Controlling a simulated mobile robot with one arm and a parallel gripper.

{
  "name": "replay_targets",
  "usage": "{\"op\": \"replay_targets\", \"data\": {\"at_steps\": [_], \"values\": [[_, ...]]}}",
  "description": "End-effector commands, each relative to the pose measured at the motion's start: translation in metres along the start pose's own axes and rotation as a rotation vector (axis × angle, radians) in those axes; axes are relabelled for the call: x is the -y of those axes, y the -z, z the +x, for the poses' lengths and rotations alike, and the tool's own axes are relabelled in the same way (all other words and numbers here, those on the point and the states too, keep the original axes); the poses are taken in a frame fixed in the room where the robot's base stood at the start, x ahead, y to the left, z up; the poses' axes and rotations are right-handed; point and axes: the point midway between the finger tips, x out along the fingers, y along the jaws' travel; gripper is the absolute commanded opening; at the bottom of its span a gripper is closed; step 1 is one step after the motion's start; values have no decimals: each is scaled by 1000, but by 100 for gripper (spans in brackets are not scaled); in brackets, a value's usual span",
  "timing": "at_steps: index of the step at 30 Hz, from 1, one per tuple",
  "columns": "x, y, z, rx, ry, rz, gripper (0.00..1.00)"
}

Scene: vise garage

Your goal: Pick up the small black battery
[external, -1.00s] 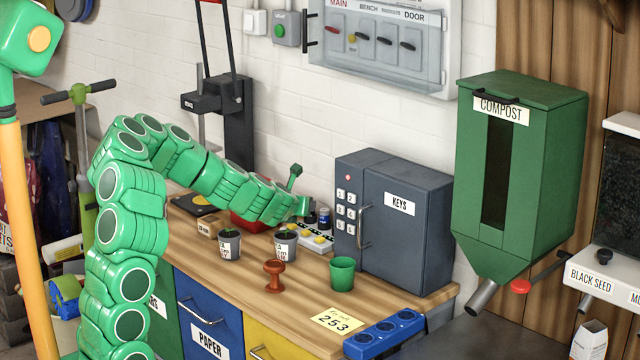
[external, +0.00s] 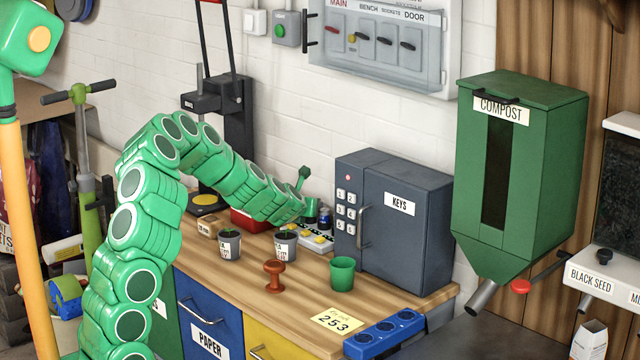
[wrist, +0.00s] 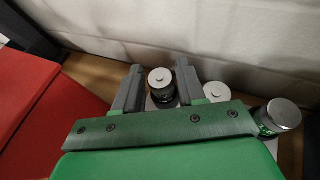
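A small dark battery with a silver top (wrist: 161,84) stands upright between the two fingers of my gripper (wrist: 160,80) in the wrist view. The fingers are on either side of it with very little gap, and I see no clear grip on it. Another silver-topped cylinder (wrist: 217,92) stands just right of the right finger, partly hidden. A larger one with a dark body and green label (wrist: 278,118) is farther right. In the external view my gripper (external: 304,211) is low at the back of the bench, beside a dark battery with a blue label (external: 324,217).
The grey key safe (external: 395,220) stands right of the batteries. A red box (wrist: 45,105) is left of my gripper. The wall is close behind.

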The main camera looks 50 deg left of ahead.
Motion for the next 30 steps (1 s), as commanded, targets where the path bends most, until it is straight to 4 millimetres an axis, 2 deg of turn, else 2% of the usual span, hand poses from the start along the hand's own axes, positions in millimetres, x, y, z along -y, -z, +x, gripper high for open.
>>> {"op": "replay_targets", "data": {"at_steps": [11,12,18,20,30], "values": [[1,-1,6,1,1,0,40],[1,-1,6,1,1,0,38],[1,0,6,1,1,0,8],[1,0,6,1,1,0,1],[1,-4,4,1,1,1,0]]}}
